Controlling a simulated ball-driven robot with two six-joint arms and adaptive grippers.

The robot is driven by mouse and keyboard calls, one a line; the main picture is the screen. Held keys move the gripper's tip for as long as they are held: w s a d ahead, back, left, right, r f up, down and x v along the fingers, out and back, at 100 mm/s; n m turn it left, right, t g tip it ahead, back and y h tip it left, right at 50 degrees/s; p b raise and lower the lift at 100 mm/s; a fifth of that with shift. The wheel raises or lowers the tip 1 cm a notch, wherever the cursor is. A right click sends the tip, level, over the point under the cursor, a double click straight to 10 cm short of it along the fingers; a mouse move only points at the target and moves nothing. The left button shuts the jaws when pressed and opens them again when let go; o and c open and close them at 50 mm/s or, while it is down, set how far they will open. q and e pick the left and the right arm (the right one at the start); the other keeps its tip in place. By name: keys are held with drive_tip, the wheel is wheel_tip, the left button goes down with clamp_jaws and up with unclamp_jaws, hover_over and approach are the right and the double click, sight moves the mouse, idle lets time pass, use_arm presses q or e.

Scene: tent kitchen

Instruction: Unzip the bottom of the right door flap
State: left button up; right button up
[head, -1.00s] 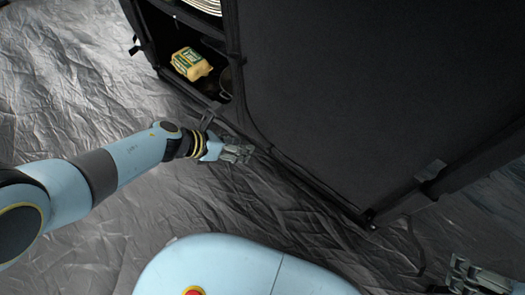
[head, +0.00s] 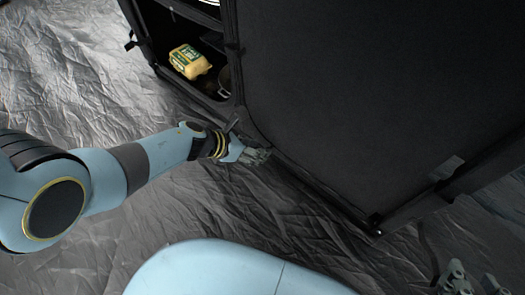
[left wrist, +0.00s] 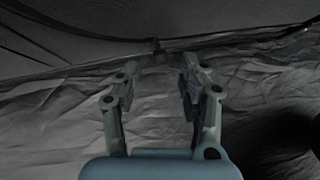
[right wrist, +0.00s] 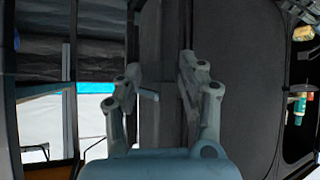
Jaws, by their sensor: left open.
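The black door flap (head: 370,90) is a large upright fabric panel filling the upper right of the head view. Its bottom seam runs from the middle down to the right. My left gripper (head: 258,156) is at the left part of this bottom edge, close to the floor. In the left wrist view, its two fingers (left wrist: 156,75) are apart. A small dark piece (left wrist: 155,48), perhaps the zip slider, sits on the seam just beyond and between the fingertips. My right gripper (head: 468,280) is at the lower right, away from the flap's bottom edge. Its fingers (right wrist: 160,70) look apart in the right wrist view.
A crinkled grey groundsheet (head: 85,90) covers the floor. A grey vertical strip (right wrist: 162,110) stands behind the right fingers; contact cannot be told.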

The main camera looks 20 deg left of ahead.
use_arm(q)
drive_tip(key=shift+b+x, duration=0.75)
drive_tip(key=shift+x, duration=0.7)
use_arm(e)
drive_tip(key=w+r+t, duration=0.4)
drive_tip(key=shift+a+r+y, duration=0.3)
drive_tip(key=shift+a, duration=0.1)
use_arm(q)
drive_tip(key=shift+c, duration=0.4)
clamp_jaws()
use_arm(e)
drive_tip(key=shift+s, duration=0.1)
